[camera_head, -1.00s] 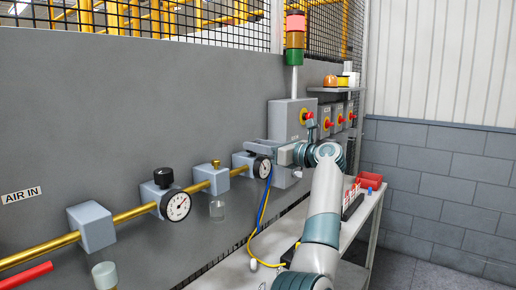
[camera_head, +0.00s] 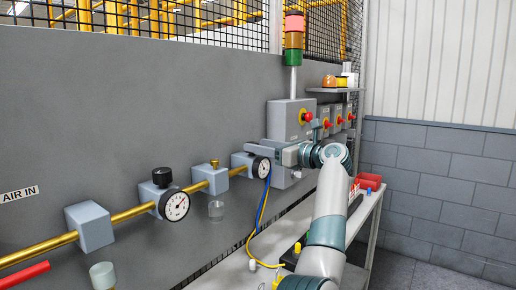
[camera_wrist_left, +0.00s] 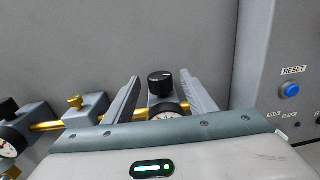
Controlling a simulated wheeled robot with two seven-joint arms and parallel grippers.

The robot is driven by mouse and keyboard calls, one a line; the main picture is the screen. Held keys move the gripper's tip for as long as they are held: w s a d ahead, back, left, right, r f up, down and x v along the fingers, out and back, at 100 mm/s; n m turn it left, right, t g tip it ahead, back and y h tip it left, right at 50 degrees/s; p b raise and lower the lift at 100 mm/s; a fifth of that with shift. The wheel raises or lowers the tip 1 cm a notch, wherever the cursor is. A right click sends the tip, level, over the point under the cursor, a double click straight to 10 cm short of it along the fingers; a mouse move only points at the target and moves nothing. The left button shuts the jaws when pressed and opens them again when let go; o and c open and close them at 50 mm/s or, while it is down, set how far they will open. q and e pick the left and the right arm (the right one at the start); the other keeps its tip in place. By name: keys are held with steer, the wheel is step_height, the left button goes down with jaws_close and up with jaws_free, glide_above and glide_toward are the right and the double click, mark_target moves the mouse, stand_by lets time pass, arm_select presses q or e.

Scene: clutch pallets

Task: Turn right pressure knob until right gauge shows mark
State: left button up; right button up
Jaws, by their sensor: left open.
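The right gauge (camera_head: 261,167) is a white dial with a dark rim on a grey block on the gold pipe. In the left wrist view only the top of its dial (camera_wrist_left: 166,116) shows; its needle and mark cannot be read. The right pressure knob (camera_wrist_left: 160,84) is black and stands upright above that gauge. My left gripper (camera_wrist_left: 160,77) is open, with one finger on each side of the knob and a gap on both sides. In the head view the gripper hides the knob. My right gripper is out of view.
The left gauge (camera_head: 175,205) with its black knob (camera_head: 162,177) and a brass valve (camera_head: 215,163) sit along the gold pipe (camera_head: 130,220). A grey control box (camera_head: 290,120) with a red button stands just right. Blue and yellow hoses (camera_head: 262,210) hang below the gripper.

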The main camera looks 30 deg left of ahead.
arm_select(q)
steer(key=s+d+b, duration=0.2)
steer(key=d+b, duration=0.2)
steer(key=d, duration=1.1)
steer(key=shift+d, duration=0.3)
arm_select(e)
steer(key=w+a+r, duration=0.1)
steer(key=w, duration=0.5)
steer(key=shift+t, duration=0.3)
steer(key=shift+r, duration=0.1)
